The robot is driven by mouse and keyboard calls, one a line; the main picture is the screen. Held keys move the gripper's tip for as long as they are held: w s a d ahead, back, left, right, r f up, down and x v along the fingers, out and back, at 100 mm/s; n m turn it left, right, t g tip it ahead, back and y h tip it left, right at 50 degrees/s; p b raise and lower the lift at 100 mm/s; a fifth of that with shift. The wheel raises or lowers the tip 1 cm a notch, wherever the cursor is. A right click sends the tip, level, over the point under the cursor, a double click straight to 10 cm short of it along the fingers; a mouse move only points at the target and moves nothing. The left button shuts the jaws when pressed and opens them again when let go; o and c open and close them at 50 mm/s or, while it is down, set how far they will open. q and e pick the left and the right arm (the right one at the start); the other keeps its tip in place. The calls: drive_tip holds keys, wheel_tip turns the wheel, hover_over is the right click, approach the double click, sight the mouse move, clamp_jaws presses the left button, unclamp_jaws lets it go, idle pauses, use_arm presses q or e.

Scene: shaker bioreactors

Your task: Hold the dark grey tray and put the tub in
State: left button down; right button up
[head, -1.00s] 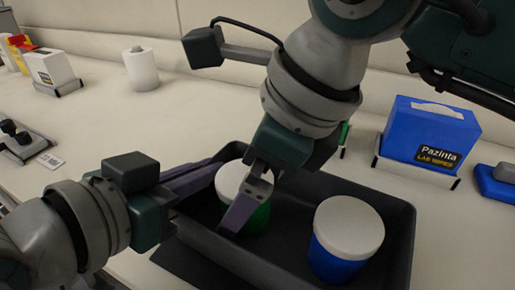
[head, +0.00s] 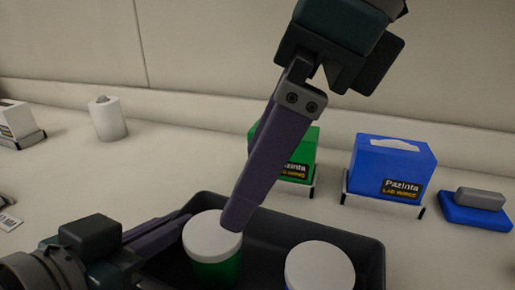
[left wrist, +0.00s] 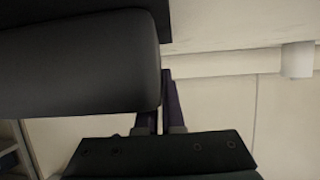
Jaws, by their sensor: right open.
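The dark grey tray (head: 361,248) stands on the bench at the bottom of the head view. Its wall fills the upper left of the left wrist view (left wrist: 80,65). My left gripper (head: 185,222) is shut on the tray's left wall. A green tub with a white lid (head: 216,268) stands upright inside the tray at the left. A blue tub with a white lid (head: 320,268) is inside at the right, its lower part cut off.
A green wipes box (head: 302,150) and a blue Pazinta wipes box (head: 392,170) stand in holders behind the tray. A blue block with a grey top (head: 476,208) is at far right. A white roll (head: 107,119) and white box (head: 18,122) stand at back left.

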use_arm(q)
drive_tip(key=c, duration=1)
unclamp_jaws()
drive_tip(key=shift+o, duration=0.2)
